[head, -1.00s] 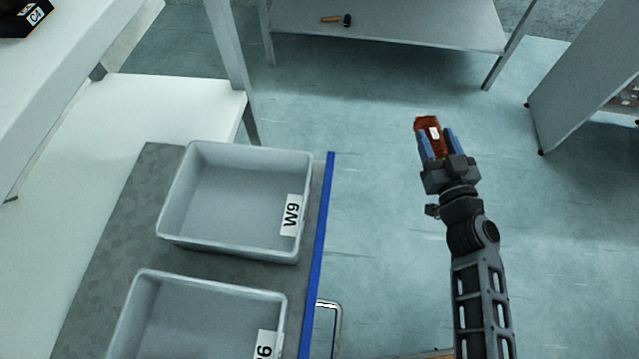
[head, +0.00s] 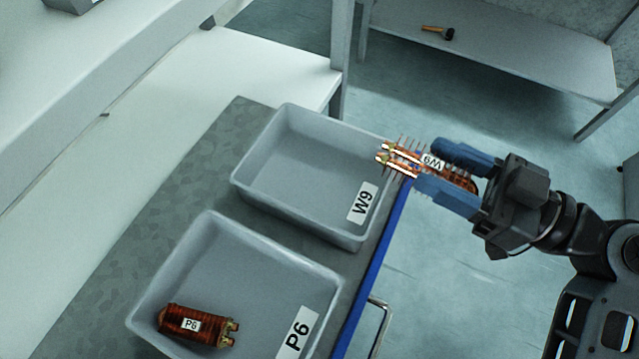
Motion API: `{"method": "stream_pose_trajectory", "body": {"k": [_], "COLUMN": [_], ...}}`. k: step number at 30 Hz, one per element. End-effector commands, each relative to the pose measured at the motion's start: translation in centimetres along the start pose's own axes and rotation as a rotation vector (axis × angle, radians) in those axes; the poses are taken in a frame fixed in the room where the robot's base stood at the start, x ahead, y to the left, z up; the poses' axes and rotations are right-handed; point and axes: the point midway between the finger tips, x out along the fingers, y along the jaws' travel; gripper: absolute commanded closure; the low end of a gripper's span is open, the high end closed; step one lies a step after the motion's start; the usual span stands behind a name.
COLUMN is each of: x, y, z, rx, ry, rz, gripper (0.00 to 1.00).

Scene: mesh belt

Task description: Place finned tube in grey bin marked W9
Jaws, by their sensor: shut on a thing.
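That bin is empty and stands on the grey cart top. The gripper itself is to the right of the bin, past the cart's blue edge. How high the tube is above the rim is hard to tell.
A second grey bin, marked P6 (head: 300,335), stands nearer and holds a copper finned tube labelled P6 (head: 195,325). The cart's blue edge (head: 385,255) runs along the right. A white bench (head: 240,70) lies left. A hammer (head: 438,32) lies on a far shelf.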

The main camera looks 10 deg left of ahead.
Motion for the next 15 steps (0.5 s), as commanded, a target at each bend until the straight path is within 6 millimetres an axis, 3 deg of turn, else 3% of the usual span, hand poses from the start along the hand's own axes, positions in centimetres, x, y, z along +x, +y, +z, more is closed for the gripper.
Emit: {"method": "stream_pose_trajectory", "body": {"k": [5,15], "x": [0.5,6.7], "y": [-1.7,0.3], "z": [0.4,4.2], "rx": [0.000,0.001], "ry": [0.003,0.002], "rz": [-0.079,-0.082], "gripper": [0.93,0.93]}}
